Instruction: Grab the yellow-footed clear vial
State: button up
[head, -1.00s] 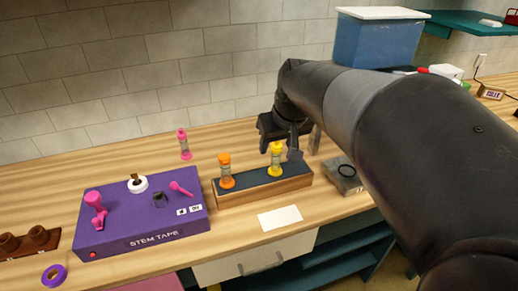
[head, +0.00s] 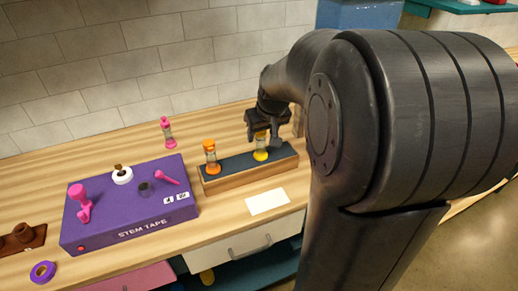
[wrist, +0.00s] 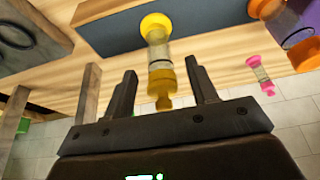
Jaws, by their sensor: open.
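The yellow-footed clear vial (head: 261,153) stands upright near the right end of a dark-topped wooden block (head: 228,180). In the wrist view the vial (wrist: 160,60) has a yellow foot, a clear middle and a yellow top, and it lies between the two fingers. My gripper (head: 264,138) is open, with one finger on each side of the vial's upper part. A gap shows between each finger and the vial in the wrist view (wrist: 160,82). In the head view my gripper hides the vial's top.
An orange-footed vial (head: 211,156) stands on the same block, to the left. A pink vial (head: 167,132) stands behind on the table. A purple stem tape box (head: 125,225) is at left. A white card (head: 268,202) lies in front of the block.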

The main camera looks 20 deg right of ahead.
jog(key=shift+x, duration=1.4)
jog(key=shift+s+a, duration=0.1)
jog(key=shift+c, duration=0.3)
grip_shut()
